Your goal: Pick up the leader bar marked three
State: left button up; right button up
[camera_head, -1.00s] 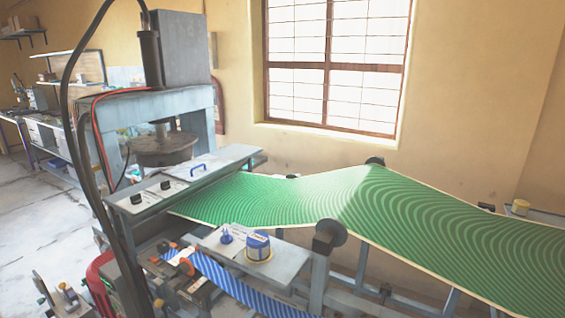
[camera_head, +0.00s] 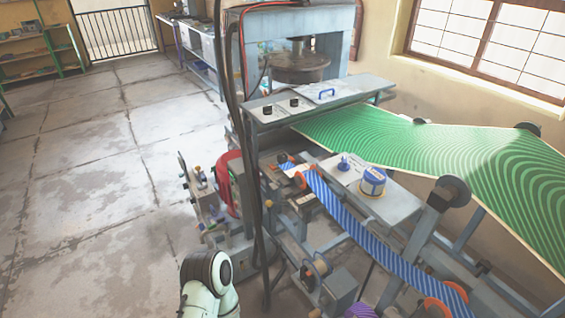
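I cannot pick out a leader bar marked three; no number is readable in the head view. The press bed (camera_head: 345,88) carries pale plates with two small black knobs (camera_head: 268,109) and a blue handle (camera_head: 326,93). A blue striped web (camera_head: 365,235) runs below it between orange rollers. A side shelf (camera_head: 395,205) holds a blue knob-like piece (camera_head: 343,165) and a blue-and-white tin (camera_head: 372,181). Part of my own pale arm shows at the bottom edge, left of the machine. Neither gripper is in view.
The press frame (camera_head: 350,50) stands at the back with hanging black cables (camera_head: 236,110) in front. A green patterned sheet (camera_head: 400,140) slopes off to the right. Open concrete floor (camera_head: 100,200) lies at left, with shelves (camera_head: 35,50) far behind.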

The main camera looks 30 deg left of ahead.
aim_at(281, 158)
jog(key=i+j, duration=0.1)
jog(key=j, duration=0.3)
jog(key=i+j, duration=0.1)
jog(key=j, duration=0.3)
jog(key=i+j, duration=0.1)
jog(key=j, duration=0.35)
jog(key=i+j, duration=0.1)
jog(key=j, duration=0.3)
